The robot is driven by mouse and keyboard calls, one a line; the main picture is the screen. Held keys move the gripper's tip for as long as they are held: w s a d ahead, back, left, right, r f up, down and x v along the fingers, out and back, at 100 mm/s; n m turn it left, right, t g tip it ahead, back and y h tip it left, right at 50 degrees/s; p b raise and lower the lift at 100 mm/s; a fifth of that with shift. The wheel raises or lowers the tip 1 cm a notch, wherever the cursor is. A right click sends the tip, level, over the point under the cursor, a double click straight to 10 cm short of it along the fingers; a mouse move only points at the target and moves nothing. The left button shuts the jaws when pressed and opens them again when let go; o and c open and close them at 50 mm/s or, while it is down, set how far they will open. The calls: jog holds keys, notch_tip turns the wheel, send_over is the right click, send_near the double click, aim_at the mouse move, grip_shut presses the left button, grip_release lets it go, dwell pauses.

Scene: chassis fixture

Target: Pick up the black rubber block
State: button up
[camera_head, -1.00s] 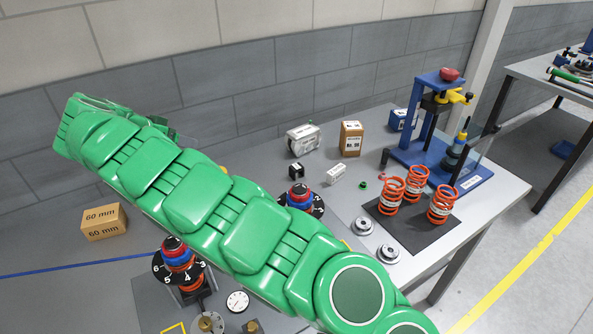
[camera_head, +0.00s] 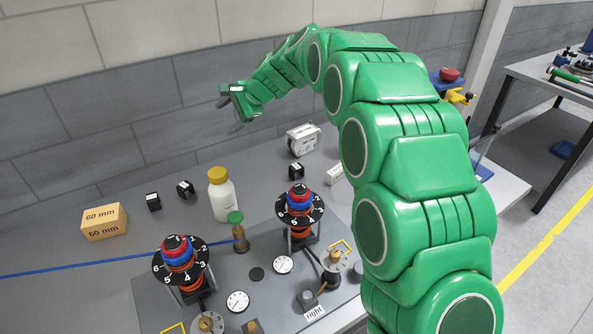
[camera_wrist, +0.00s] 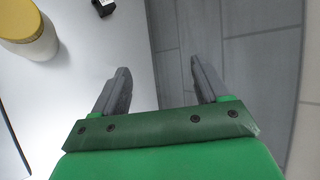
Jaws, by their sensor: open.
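Small black blocks with white labels stand on the grey bench in the head view: one at the left (camera_head: 153,201), one beside it (camera_head: 185,188), and one farther right (camera_head: 296,170) behind a dial post. I cannot read the labels to tell which is rubber. Part of a black block (camera_wrist: 103,6) shows at the top edge of the wrist view. My gripper (camera_head: 229,103) is raised near the back wall, above the bench. In the wrist view my gripper (camera_wrist: 161,68) is open, with nothing between the fingers.
A white bottle with a yellow cap (camera_head: 221,195) stands near the left blocks; it also shows in the wrist view (camera_wrist: 42,45). A cardboard box (camera_head: 104,222), two numbered dial posts (camera_head: 180,262) and a green-topped brass piece (camera_head: 238,232) stand nearby. The wall is close behind.

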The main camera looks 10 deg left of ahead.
jog(key=w+d+r+m+t+y, duration=0.3)
jog(key=w+d+r+m, duration=0.2)
jog(key=d+r, duration=0.15)
jog(key=m+t+h, duration=0.1)
jog(key=m+t, duration=0.5)
jog(key=m, duration=0.4)
send_over(299, 170)
jog(key=w+d, duration=0.2)
jog(key=s+d+f+m+g+h, duration=0.1)
jog(key=s+d+f+m, duration=0.35)
jog(key=s+f, duration=0.3)
jog(key=shift+m, duration=0.35)
jog(key=f, duration=1.1)
jog(key=w+a+f, duration=0.1)
jog(key=f, duration=0.4)
jog(key=shift+f, duration=0.4)
jog(key=shift+x, duration=3.9)
jog(key=shift+h, duration=0.3)
jog(key=shift+c, duration=0.3)
jog(key=shift+f, duration=0.1)
jog(key=c, duration=1)
